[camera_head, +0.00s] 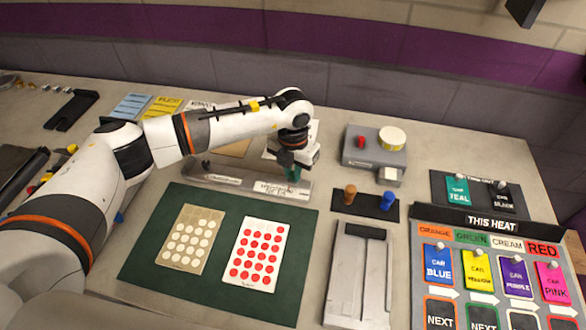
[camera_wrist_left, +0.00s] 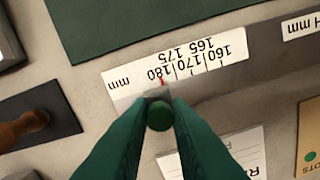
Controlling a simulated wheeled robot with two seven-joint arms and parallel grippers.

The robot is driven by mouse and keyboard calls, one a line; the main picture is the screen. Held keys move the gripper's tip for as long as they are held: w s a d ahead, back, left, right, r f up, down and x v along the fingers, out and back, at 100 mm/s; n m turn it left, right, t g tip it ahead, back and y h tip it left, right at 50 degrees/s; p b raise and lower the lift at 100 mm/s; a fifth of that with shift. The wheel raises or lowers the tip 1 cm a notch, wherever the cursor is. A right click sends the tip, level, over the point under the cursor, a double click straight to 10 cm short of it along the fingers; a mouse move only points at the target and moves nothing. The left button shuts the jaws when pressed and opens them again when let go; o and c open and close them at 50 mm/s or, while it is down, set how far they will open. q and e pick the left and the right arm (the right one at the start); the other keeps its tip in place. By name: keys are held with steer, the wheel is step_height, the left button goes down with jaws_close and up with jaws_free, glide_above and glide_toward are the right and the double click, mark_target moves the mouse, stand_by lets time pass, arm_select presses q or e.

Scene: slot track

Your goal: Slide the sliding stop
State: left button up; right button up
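The sliding stop shows a round green knob (camera_wrist_left: 160,116) in the left wrist view, on a grey rail with a white millimetre scale (camera_wrist_left: 185,70). A small red mark lies near the 180 line. My left gripper (camera_wrist_left: 161,98) has its two green fingers on either side of the knob, close against it, apparently shut on it. In the head view my left gripper (camera_head: 293,173) is low over the right end of the grey rail (camera_head: 237,184), and its wrist hides part of the stop. My right gripper is not in view.
A dark green mat (camera_head: 222,235) with two dotted cards lies in front of the rail. A grey box (camera_head: 372,158) with a red button stands behind right. A black strip (camera_head: 365,203) with two pegs and a grey slotted block (camera_head: 359,275) are to the right, beside a heat board (camera_head: 493,224).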

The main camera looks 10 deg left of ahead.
arm_select(q)
steer(key=shift+a, duration=0.15)
jaws_close()
steer(key=shift+a, duration=0.35)
steer(key=shift+a+b, duration=0.45)
steer(key=shift+a, duration=0.65)
steer(key=o, duration=0.8)
jaws_free()
steer(key=shift+d, duration=0.1)
steer(key=shift+o, duration=0.2)
step_height(320, 180, up, 12)
steer(key=b, duration=0.3)
